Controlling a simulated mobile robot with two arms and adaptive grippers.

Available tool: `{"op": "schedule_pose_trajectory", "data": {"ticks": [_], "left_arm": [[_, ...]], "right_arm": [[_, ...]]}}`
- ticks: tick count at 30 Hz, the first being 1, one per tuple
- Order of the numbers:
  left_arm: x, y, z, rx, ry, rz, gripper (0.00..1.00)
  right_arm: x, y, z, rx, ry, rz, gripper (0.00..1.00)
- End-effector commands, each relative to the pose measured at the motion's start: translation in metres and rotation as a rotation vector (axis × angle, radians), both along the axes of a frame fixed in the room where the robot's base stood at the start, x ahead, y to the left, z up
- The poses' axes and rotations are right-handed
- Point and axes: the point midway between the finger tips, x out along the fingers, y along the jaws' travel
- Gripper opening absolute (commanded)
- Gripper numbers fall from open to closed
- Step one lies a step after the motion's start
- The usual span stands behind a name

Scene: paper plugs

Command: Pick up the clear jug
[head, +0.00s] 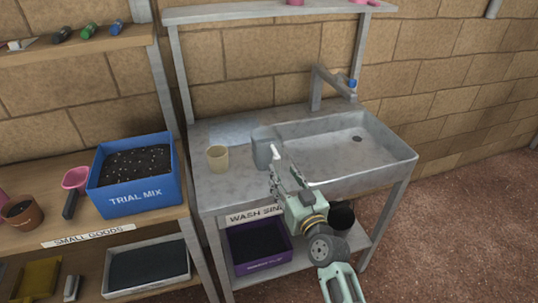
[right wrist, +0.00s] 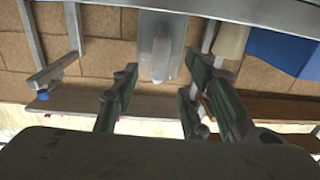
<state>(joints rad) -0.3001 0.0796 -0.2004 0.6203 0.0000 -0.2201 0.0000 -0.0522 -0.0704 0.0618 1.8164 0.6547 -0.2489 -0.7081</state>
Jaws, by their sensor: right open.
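The clear jug (head: 262,152) looks grey and translucent and stands upright on the metal sink unit, left of the basin. Its handle side faces my right gripper (head: 283,178). That gripper is open and empty, just in front of the jug, and its fingers partly overlap the jug's right side in the head view. In the right wrist view the jug (right wrist: 163,47) shows upside down, centred beyond the gap between the open fingers (right wrist: 160,75). I cannot tell whether any finger touches it. My left gripper is not in view.
A beige cup (head: 218,158) stands left of the jug on the drainer. The sink basin (head: 345,150) and its tap (head: 335,82) are to the right. A blue TRIAL MIX box (head: 135,180) is on the left shelf. A purple crate (head: 260,247) sits below the sink.

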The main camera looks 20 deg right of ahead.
Motion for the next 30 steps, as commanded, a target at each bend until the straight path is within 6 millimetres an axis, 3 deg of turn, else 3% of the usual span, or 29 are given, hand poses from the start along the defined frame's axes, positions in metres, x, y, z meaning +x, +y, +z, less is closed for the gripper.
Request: {"op": "schedule_pose_trajectory", "data": {"ticks": [15, 25, 30], "left_arm": [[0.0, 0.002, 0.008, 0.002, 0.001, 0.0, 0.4], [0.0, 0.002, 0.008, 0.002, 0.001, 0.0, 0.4], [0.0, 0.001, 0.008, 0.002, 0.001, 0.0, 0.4]], "right_arm": [[0.066, 0.006, 0.001, 0.002, -0.001, 0.0, 0.41], [0.073, 0.006, 0.0, 0.001, 0.001, 0.0, 0.41], [0.073, 0.006, 0.0, 0.001, 0.001, 0.0, 0.26]]}}
